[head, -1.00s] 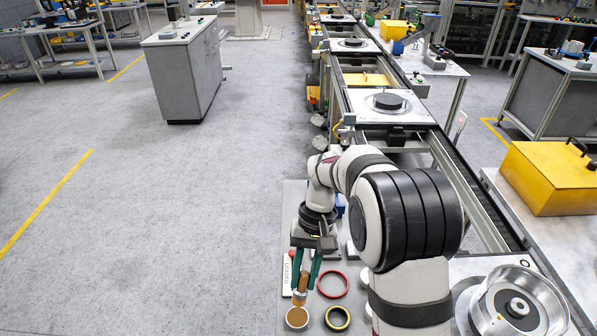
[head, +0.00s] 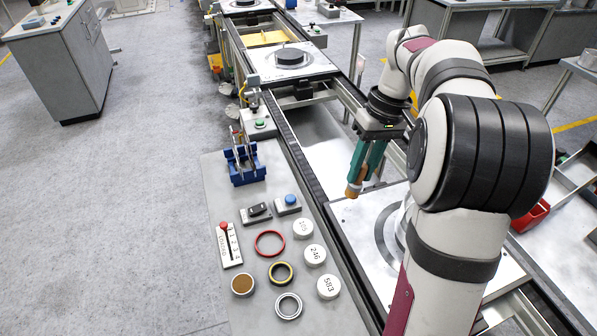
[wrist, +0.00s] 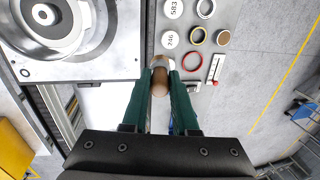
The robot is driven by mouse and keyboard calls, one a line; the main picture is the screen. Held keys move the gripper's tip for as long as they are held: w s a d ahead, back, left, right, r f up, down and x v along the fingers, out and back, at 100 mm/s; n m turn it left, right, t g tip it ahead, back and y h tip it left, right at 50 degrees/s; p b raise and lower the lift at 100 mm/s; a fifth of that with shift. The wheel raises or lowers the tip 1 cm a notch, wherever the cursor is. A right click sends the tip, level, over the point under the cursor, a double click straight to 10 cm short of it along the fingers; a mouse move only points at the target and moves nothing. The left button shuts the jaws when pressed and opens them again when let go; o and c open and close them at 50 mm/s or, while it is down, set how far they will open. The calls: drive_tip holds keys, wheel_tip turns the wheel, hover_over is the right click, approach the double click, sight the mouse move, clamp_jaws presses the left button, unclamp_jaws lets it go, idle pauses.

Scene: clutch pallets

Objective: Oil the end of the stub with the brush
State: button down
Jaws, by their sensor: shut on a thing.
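My gripper (head: 362,180) has green fingers shut on a brush with a brown wooden handle (head: 353,189). The brush also shows between the fingertips in the wrist view (wrist: 160,84). It is held near the left edge of the nearest pallet (head: 347,210). The stub (wrist: 45,14) is a small round centre in the metal housing (wrist: 78,25) at the upper left of the wrist view, apart from the brush. In the head view my arm hides it. The cup of brown oil (head: 242,285) stands on the grey side table.
The side table (head: 225,185) holds a red ring (head: 270,244), a yellow-black ring (head: 281,273), a metal ring (head: 288,306), white numbered discs (head: 315,256), a lever plate (head: 229,246) and a blue holder (head: 245,165). The conveyor (head: 290,140) runs behind.

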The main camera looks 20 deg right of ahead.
drive_tip(key=s+d+f+t, duration=0.15)
drive_tip(key=s+d, duration=0.25)
drive_tip(key=d, duration=0.6)
drive_tip(key=s+d+f+t, duration=0.15)
drive_tip(key=s+d, duration=0.25)
drive_tip(key=d, duration=0.5)
drive_tip(key=shift+m+t, duration=0.3)
drive_tip(key=shift+d+f, duration=0.2)
drive_tip(key=shift+f, duration=2.55)
drive_tip(key=shift+f, duration=0.75)
